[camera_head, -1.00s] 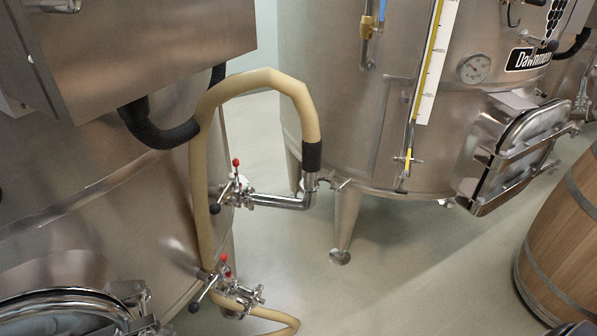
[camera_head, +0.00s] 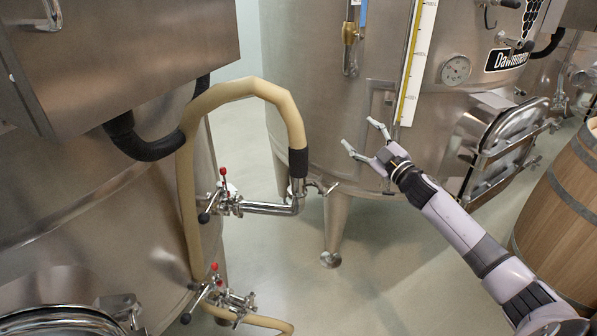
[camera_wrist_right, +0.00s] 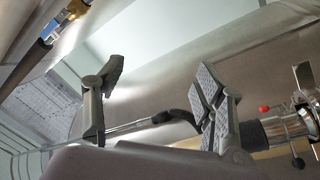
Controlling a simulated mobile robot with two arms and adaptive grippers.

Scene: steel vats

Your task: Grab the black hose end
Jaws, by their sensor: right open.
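The black hose end (camera_head: 298,162) is a dark cuff on the beige hose (camera_head: 187,190), which arches over and comes down onto a steel pipe elbow (camera_head: 297,190). My right gripper (camera_head: 357,131) is open and empty, to the right of the cuff and a little higher in the head view, clearly apart from it. In the right wrist view my two finger pads (camera_wrist_right: 160,80) are spread. There a black cuff (camera_wrist_right: 252,135) beside a steel fitting shows just right of the right finger, partly hidden by it. My left gripper is not in view.
Steel vats stand left and behind. Red-handled valves (camera_head: 223,180) sit below the hose arch. A thicker black hose (camera_head: 150,143) curves behind it at left. A thermometer dial (camera_head: 455,70) and hatch (camera_head: 510,135) are at right, near a wooden barrel (camera_head: 560,210). The floor between is clear.

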